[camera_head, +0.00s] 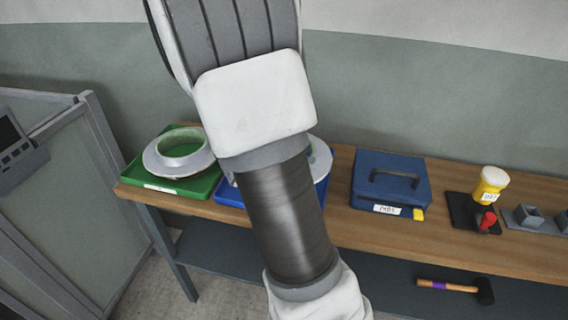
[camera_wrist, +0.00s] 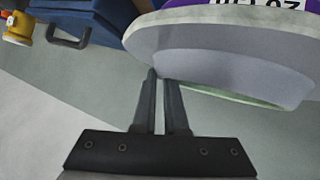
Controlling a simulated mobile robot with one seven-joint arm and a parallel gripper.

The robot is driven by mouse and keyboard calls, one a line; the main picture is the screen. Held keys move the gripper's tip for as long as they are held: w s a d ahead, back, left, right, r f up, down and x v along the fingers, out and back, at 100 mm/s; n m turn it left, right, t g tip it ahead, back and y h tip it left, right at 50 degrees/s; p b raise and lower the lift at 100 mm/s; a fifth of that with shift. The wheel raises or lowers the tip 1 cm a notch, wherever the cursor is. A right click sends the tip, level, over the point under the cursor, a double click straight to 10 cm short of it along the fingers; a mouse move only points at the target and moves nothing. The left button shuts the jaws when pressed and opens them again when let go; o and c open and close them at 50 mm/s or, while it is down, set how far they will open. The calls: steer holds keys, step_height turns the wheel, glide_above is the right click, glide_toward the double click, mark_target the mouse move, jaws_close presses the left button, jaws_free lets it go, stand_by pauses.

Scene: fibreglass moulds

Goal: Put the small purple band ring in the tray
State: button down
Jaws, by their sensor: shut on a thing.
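A pale grey ring (camera_wrist: 230,50) with a wide flange and a greenish rim fills the upper right of the wrist view. A purple band (camera_wrist: 200,3) with a white label shows along the top edge there. My gripper (camera_wrist: 161,80) is shut on the edge of this ring, its two dark fingers close together. In the head view my arm hides the gripper. A pale ring edge (camera_head: 321,160) shows beside the arm, above a blue tray (camera_head: 229,196); I cannot tell whether it is the held ring. A green tray (camera_head: 133,177) on the left bears another grey ring (camera_head: 160,168) with a green inside.
A blue case (camera_head: 390,168) with a handle stands on the wooden bench (camera_head: 450,243), right of my arm. Further right are a yellow pot (camera_head: 490,184) and a red object (camera_head: 488,220) on a dark mat. A hammer (camera_head: 455,288) lies on the lower shelf.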

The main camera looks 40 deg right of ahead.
steer(key=shift+w+d+f+b, duration=0.15)
steer(key=shift+w+f+b, duration=0.25)
steer(key=shift+w+f, duration=0.45)
steer(key=shift+w+d+f+b, duration=0.2)
steer(key=shift+w+f+b, duration=0.25)
steer(key=shift+f, duration=0.85)
steer(key=shift+w+d+f+b, duration=0.15)
steer(key=shift+w+f+b, duration=0.2)
steer(key=shift+w+f, duration=0.5)
steer(key=shift+s+f, duration=0.15)
steer(key=shift+s, duration=0.05)
steer(key=c, duration=1)
jaws_free()
steer(key=shift+o, duration=0.2)
